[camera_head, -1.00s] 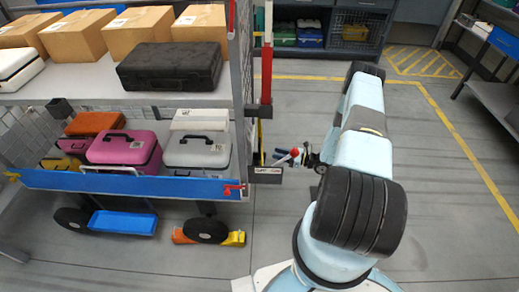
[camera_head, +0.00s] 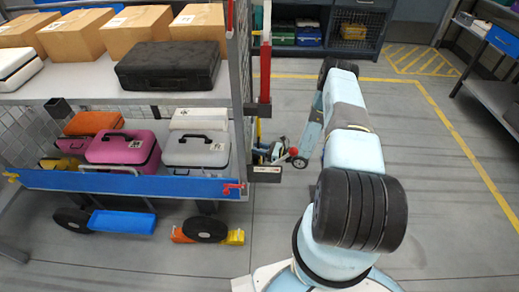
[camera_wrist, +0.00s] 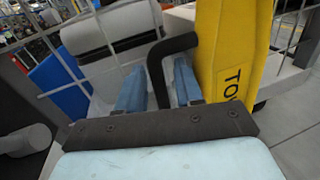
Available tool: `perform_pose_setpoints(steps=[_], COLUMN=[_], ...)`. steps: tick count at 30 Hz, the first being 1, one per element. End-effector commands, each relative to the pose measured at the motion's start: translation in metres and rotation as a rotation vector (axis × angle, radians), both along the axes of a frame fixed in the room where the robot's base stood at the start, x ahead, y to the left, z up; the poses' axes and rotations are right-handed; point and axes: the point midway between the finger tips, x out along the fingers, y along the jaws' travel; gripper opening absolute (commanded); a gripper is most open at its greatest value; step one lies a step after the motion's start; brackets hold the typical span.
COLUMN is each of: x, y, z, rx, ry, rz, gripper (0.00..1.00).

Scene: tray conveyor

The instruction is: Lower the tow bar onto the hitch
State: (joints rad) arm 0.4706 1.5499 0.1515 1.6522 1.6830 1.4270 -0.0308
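The yellow tow bar (camera_wrist: 232,55) stands upright at the right of the wrist view, with partly visible black lettering on it. Its black bent handle (camera_wrist: 180,43) sticks out to the left and turns down between the blue fingers of my gripper (camera_wrist: 158,92). The fingers are apart, one on each side of the handle, with a narrow gap on the right; a firm grip does not show. In the head view my gripper (camera_head: 270,153) is small beside the cart's right end, partly behind its post. I cannot make out the hitch.
The cart (camera_head: 130,184) on the left holds cases below and cardboard boxes (camera_head: 137,32) above. A red post (camera_head: 265,75) rises at its right end, and a dark plate (camera_head: 266,174) sits low there. The grey floor (camera_head: 450,200) to the right is clear.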

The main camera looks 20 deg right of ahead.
Motion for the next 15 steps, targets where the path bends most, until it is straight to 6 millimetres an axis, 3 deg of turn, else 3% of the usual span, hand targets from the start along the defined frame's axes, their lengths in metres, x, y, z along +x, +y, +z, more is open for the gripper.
perform_pose_setpoints(steps=[12,15], x=[-0.0003,-0.0003], y=[0.0002,0.0002], z=[-0.0001,-0.0001], rx=[0.0,0.0], ry=[0.0,0.0], rz=[0.001,0.001], gripper=[0.0,0.0])
